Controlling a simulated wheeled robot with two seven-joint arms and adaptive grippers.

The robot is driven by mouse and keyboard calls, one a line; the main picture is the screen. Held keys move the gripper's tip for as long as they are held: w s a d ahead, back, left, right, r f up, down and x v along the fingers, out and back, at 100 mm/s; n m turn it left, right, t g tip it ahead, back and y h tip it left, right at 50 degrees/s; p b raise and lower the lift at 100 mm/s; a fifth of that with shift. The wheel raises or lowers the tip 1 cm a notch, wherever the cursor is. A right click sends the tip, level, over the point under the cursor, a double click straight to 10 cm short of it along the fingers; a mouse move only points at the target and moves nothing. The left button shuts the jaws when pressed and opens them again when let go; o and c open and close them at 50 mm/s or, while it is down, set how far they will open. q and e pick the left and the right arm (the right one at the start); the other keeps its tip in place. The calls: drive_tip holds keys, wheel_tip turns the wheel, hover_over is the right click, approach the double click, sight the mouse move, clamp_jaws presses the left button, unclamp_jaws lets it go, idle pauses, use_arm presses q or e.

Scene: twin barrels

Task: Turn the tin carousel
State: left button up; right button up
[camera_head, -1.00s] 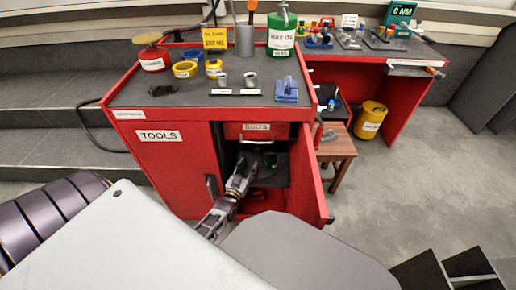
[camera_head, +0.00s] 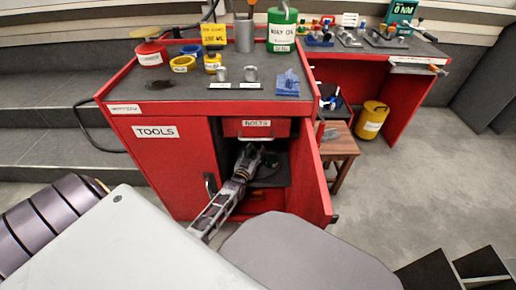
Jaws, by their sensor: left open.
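The red cabinet (camera_head: 170,165) has its right-hand door (camera_head: 312,180) swung open. Inside the open compartment, a dark round platform (camera_head: 268,174) that may be the tin carousel shows in part, with a dark green item (camera_head: 271,160) on it. My left gripper (camera_head: 252,156) reaches into the compartment from below left and is open, close to the green item. I cannot tell whether it touches anything, as the inside is dark and small in view. My right gripper is not in view.
A drawer labelled BOLTS (camera_head: 252,127) is above the compartment. The cabinet top holds tins, a green oil can (camera_head: 282,30) and a blue block (camera_head: 287,84). A wooden stool (camera_head: 338,150) stands right of the open door. A yellow drum (camera_head: 371,120) is under the far bench.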

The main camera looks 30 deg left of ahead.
sight(257, 148)
use_arm(q)
drive_tip(key=shift+w+a+b, duration=0.2)
drive_tip(key=shift+w+b, duration=0.2)
drive_tip(key=shift+w, duration=0.6)
drive_tip(key=shift+w+a+b, duration=0.2)
drive_tip(key=shift+w+b, duration=0.15)
drive_tip(key=shift+w, duration=0.65)
drive_tip(key=shift+c, duration=0.4)
clamp_jaws()
